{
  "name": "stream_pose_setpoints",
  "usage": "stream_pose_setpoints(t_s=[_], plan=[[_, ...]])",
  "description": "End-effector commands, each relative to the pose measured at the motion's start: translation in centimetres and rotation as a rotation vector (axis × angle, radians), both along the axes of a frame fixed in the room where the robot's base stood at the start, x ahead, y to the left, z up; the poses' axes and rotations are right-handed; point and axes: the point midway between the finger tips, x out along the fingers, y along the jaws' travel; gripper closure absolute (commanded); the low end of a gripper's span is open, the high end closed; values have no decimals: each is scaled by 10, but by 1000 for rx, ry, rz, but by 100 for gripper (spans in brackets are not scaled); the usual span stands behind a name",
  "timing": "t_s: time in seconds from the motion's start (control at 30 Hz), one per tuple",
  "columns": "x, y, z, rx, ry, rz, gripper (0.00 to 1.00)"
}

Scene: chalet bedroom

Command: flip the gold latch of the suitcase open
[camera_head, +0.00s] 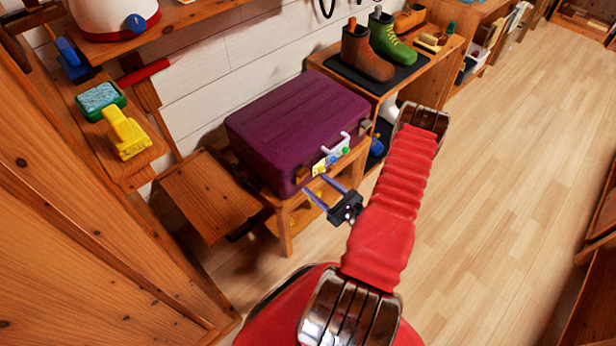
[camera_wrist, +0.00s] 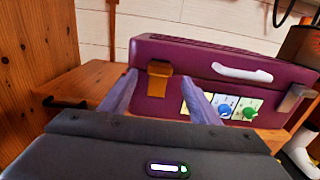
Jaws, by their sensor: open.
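The purple suitcase (camera_head: 295,120) lies flat on a small wooden stand. It also shows in the wrist view (camera_wrist: 210,50), with its white handle (camera_wrist: 242,73) on the front face. The gold latch (camera_wrist: 160,77) is at the left end of that face, at the lid seam. It lies between my fingertips in the picture; whether they touch it I cannot tell. My gripper (camera_head: 316,185) is open and empty in front of the suitcase's near corner, with two purple-grey fingers. In the wrist view my gripper (camera_wrist: 159,79) points at the suitcase front.
A wooden shelf with boots (camera_head: 368,53) stands behind right. The floor (camera_head: 500,180) to the right is clear.

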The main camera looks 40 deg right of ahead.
Motion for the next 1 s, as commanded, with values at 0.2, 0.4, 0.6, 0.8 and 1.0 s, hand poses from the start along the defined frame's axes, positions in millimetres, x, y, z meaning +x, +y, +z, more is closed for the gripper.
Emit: stream_pose_setpoints(t_s=[0.2, 0.4, 0.6, 0.8, 1.0], plan=[[26, 2, 0, -2, 0, 4, 44], [47, 2, 0, -2, 0, 2, 44], [55, 1, 0, -1, 0, 0, 44], [56, 1, 0, 0, 0, -1, 44], [56, 1, 0, 0, 0, 0, 54]])
